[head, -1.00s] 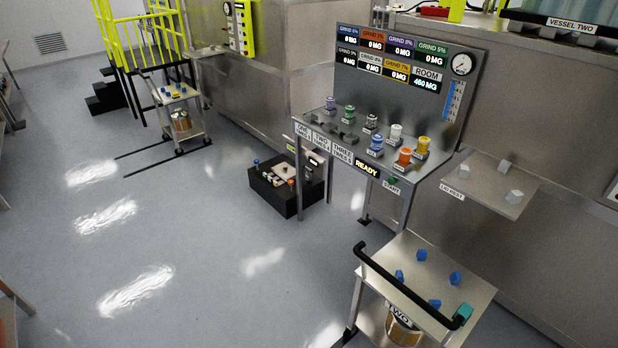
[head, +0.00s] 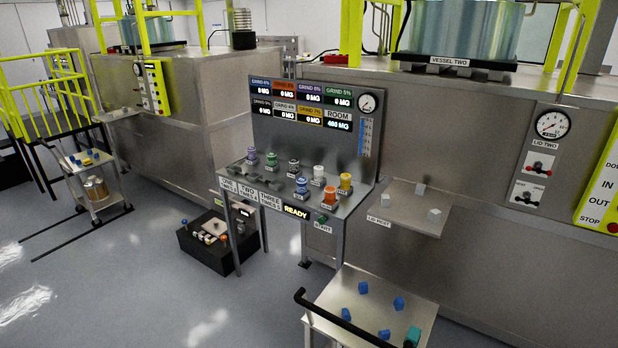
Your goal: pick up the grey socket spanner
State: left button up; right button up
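I cannot make out a grey socket spanner for sure anywhere in the head view. Neither of my grippers is in view. Small items, some white and some orange, lie in a black open box (head: 207,262) on the floor under the bench, too small to tell apart. A shelf labelled LID REST (head: 400,216) holds a few small light-grey blocks (head: 434,215).
A bench (head: 338,218) with coloured jars and a display panel (head: 315,115) stands in the middle. A trolley (head: 375,283) with several blue pieces is in front at the right. Steel vessel housings line the back. Open floor (head: 120,290) is at the left.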

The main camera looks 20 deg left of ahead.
aim_at(241, 230)
jog(key=i+j, duration=0.15)
jog(key=j, duration=0.25)
jog(key=i+j+z, duration=0.1)
jog(key=j, duration=0.3)
jog(key=i+j, duration=0.2)
jog(key=j, duration=0.2)
jog(key=i+j+z, duration=0.1)
jog(key=j, duration=0.3)
jog(key=i+j, duration=0.15)
jog(key=j, duration=0.25)
jog(key=i+j+z, duration=0.15)
jog(key=j, duration=0.25)
